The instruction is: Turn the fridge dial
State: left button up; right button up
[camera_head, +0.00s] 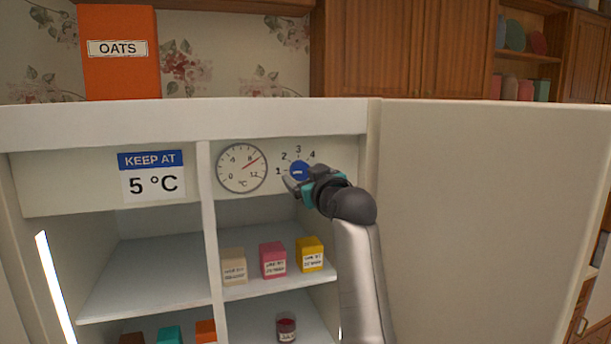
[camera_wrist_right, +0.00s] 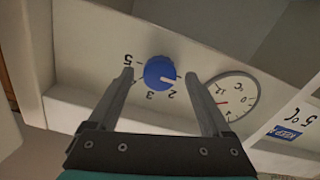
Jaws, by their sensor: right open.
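The fridge dial (camera_head: 298,168) is a round blue knob with a white mark, on the panel inside the open fridge. Numbers 1 to 4 show around it in the head view. In the right wrist view the dial (camera_wrist_right: 158,70) appears upside down, its mark pointing roughly toward the 1 side. My right gripper (camera_head: 297,185) is at the knob, partly covering its lower right. In the wrist view its open fingers (camera_wrist_right: 161,82) stand on either side of the knob, with gaps visible; contact cannot be told. My left gripper is not in view.
A round thermometer (camera_head: 242,181) left of the dial has its red needle a little past 8. A sign (camera_head: 152,186) reads "KEEP AT 5 °C". Small boxes (camera_head: 273,260) stand on a shelf below. The open fridge door (camera_head: 470,220) is at the right. An orange oats box (camera_head: 120,75) stands on top.

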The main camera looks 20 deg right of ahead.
jog(key=shift+c, duration=0.4)
grip_shut()
jog(key=shift+m, duration=0.4)
jog(key=m, duration=0.3)
jog(key=shift+m, duration=0.3)
jog(key=m, duration=0.4)
jog(key=shift+a, duration=0.1)
jog(key=shift+m, duration=0.3)
